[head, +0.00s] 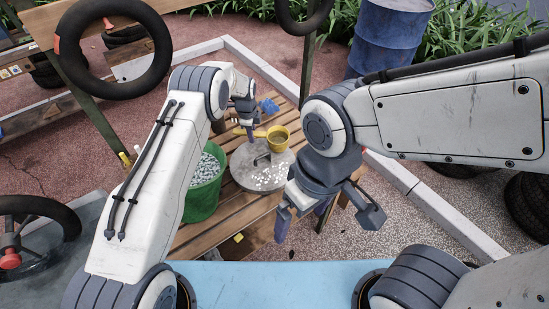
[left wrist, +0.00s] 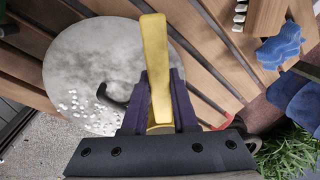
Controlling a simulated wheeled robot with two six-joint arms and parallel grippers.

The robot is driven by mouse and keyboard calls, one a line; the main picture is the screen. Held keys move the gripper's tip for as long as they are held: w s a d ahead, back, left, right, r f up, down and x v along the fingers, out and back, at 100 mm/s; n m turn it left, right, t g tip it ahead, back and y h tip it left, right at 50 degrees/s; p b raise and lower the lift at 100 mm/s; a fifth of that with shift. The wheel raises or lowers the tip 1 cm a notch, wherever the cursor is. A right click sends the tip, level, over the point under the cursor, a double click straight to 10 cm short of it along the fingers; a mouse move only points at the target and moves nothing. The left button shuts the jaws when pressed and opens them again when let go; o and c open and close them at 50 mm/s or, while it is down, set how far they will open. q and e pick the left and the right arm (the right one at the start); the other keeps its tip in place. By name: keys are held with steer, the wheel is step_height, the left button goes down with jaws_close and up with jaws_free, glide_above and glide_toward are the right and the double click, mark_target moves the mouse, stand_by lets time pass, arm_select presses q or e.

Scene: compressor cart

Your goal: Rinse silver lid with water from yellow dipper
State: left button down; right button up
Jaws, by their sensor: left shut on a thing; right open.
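The silver lid (head: 250,178) lies flat on the wooden bench, round and grey with a dark handle and several white specks on one side. It also shows in the left wrist view (left wrist: 85,58). The yellow dipper (head: 278,138) is above the far edge of the lid, its cup to the right and its handle to the left. My left gripper (head: 250,134) is shut on the dipper's handle, which shows between the fingers in the left wrist view (left wrist: 155,70). The dipper's contents cannot be made out. My right gripper (head: 325,222) is open and empty, to the right of the lid.
A green bucket (head: 203,203) full of whitish pieces stands left of the lid on the slatted bench (head: 215,235). A blue object (head: 268,106) lies beyond the dipper. A blue barrel (head: 388,38) stands at the back. A tire (head: 112,48) hangs at upper left.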

arm_select(q)
steer(key=r+p, duration=0.2)
steer(key=shift+s+r+t+p, duration=0.15)
steer(key=shift+s+t+p, duration=0.15)
steer(key=shift+s+p, duration=0.1)
steer(key=shift+s+f, duration=0.1)
steer(key=shift+f, duration=0.1)
steer(key=shift+s+f+t, duration=0.1)
steer(key=shift+f+t, duration=0.15)
steer(key=shift+t, duration=0.05)
steer(key=shift+d+r+p, duration=0.1)
steer(key=shift+r+p, duration=0.05)
steer(key=shift+p, duration=0.3)
steer(key=shift+r, duration=0.15)
steer(key=shift+s+t+p, duration=0.1)
steer(key=shift+t+p, duration=0.2)
steer(key=shift+p, duration=0.3)
steer(key=shift+s+r+p, duration=0.2)
steer(key=shift+r+p, duration=0.1)
steer(key=shift+p, duration=0.15)
steer(key=shift+a, duration=0.2)
steer(key=shift+f, duration=0.1)
steer(key=shift+s+t, duration=0.15)
steer(key=shift+t, duration=0.25)
arm_select(e)
step_height(320, 180, up, 7)
